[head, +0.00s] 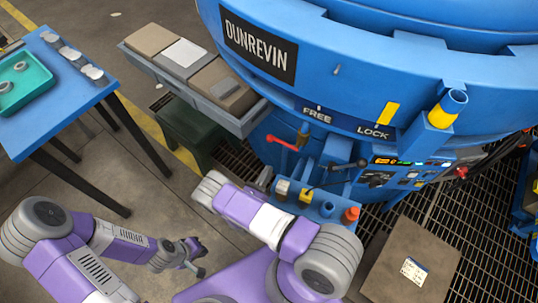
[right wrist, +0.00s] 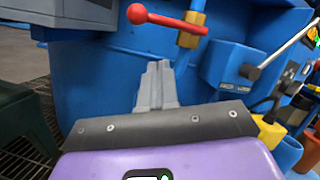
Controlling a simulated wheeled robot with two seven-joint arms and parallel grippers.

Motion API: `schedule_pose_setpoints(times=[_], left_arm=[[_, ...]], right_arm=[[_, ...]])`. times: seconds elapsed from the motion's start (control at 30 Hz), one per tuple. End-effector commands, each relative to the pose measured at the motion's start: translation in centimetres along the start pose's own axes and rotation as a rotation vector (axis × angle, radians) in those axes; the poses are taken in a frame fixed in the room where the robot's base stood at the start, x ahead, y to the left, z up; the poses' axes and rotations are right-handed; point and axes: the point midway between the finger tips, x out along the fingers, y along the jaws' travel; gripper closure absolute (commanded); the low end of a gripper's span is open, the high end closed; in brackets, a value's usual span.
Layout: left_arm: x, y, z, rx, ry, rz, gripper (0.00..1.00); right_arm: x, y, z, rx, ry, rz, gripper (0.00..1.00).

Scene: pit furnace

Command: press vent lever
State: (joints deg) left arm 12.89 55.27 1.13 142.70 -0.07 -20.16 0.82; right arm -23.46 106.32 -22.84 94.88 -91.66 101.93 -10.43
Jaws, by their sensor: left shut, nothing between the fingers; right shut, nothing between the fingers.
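A red lever (head: 285,143) with a ball end sticks out from the blue furnace (head: 340,75), below the word FREE. In the right wrist view the red lever (right wrist: 166,19) runs left from a yellow collar (right wrist: 191,33) on a blue post. I cannot tell from any label whether it is the vent lever. My right gripper (right wrist: 158,72) is shut and empty, below the red lever and apart from it. In the head view my right arm mostly hides this gripper. My left gripper (head: 196,260) is shut and empty, low over the floor.
A black-knobbed lever (head: 345,165) is right of the red one, near a control panel (head: 400,170). A blue table (head: 60,105) with a teal tray (head: 22,84) stands at left.

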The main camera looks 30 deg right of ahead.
Motion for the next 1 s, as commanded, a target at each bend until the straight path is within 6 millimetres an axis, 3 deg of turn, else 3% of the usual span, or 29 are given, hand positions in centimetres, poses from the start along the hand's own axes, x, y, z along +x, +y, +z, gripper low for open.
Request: schedule_pose_setpoints(times=[0.2, 0.57, 0.77, 1.0], left_arm=[[0.8, -0.3, 0.0, 0.000, 0.000, 0.000, 1.00], [0.8, -0.3, -0.1, 0.000, 0.000, 0.000, 1.00], [1.1, -0.4, -0.1, 0.000, 0.000, 0.000, 1.00], [1.7, -0.6, -0.1, 0.000, 0.000, 0.000, 1.00]], right_arm=[[-1.8, 0.6, 0.0, -0.082, -0.200, 0.107, 1.00], [-1.8, 0.6, 0.1, -0.085, -0.209, 0.110, 1.00], [0.2, 0.8, 0.5, -0.084, -0.207, 0.105, 1.00], [4.5, 1.3, 1.3, -0.083, -0.205, 0.105, 1.00]])
